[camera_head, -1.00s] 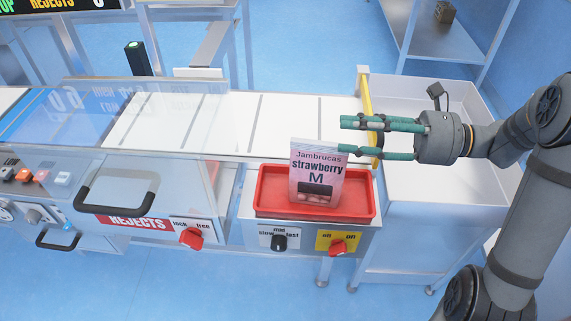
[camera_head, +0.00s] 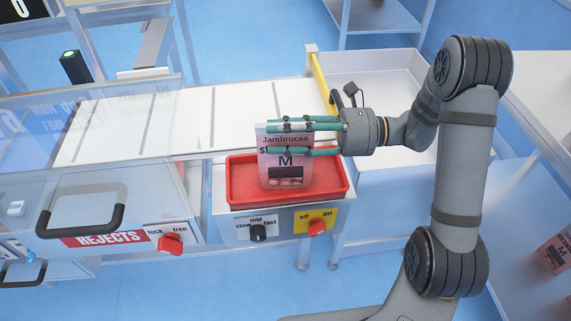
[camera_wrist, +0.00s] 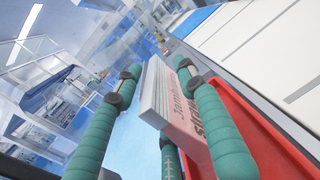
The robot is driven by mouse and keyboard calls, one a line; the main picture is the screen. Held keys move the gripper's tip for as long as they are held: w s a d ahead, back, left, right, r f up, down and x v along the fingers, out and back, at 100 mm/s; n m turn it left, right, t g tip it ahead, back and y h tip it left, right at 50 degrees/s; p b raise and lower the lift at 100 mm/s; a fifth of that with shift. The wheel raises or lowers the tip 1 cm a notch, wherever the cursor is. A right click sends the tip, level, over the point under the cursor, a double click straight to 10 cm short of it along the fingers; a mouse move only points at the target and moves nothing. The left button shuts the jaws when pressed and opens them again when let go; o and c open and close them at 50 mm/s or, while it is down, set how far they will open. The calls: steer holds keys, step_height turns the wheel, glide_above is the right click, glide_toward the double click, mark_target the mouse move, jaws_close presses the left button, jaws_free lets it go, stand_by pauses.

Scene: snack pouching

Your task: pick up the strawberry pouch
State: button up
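The strawberry pouch (camera_head: 286,166), pink and white with "Jambrucas" and "M" lettering, stands upright in a red tray (camera_head: 335,192). My gripper (camera_head: 271,138) reaches in from the right, with green fingers on either side of the pouch's upper part. The lower finger crosses in front and covers part of the word "strawberry". In the wrist view the pouch (camera_wrist: 178,112) lies between the spread fingers of my gripper (camera_wrist: 156,70). A clear gap shows on the left finger's side, while the right finger is close to the printed face. My gripper is open.
A white belt (camera_head: 235,110) runs behind the tray. A yellow bar (camera_head: 322,84) and a grey bin (camera_head: 385,85) are at its right end. Below the tray are a black knob (camera_head: 258,232) and a red knob (camera_head: 317,228). A clear-covered reject unit (camera_head: 110,205) stands left.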

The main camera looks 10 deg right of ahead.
mark_target(257, 134)
steer(key=a, duration=0.5)
steer(key=shift+w, duration=0.15)
steer(key=shift+c, duration=0.7)
jaws_close()
